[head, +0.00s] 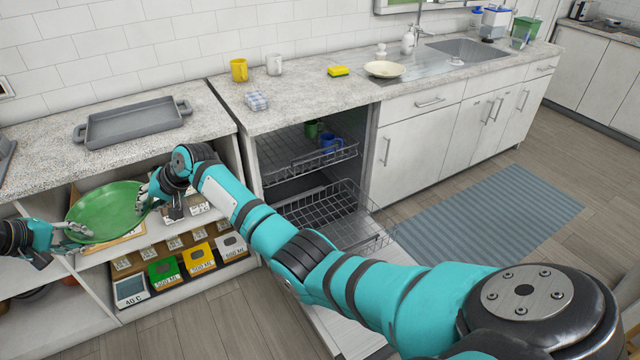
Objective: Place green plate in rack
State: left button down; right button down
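The green plate (105,208) is held off the floor in front of the left shelf unit, slightly tilted. My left gripper (78,232) is at its lower left rim, with its fingers closed on the edge. My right gripper (146,200) reaches across from the right and has its fingers at the right rim; whether they grip it is too small to tell. The rack is in the open dishwasher: an upper wire rack (283,172) and a pulled-out lower wire rack (345,226). The lower rack looks empty.
A green mug (312,130) and a blue mug (330,143) stand in the upper rack. The open dishwasher door (345,325) lies low in front. A grey tray (135,122), a yellow mug (239,70) and a cream plate (384,69) are on the counters.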

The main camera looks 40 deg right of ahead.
aim_at(329, 231)
jog(key=i+z, duration=0.4)
jog(key=i, duration=0.2)
jog(key=i+j+z, duration=0.15)
jog(key=i+z, duration=0.25)
jog(key=i, duration=0.2)
jog(key=i+z, duration=0.1)
jog(key=z, duration=1.1)
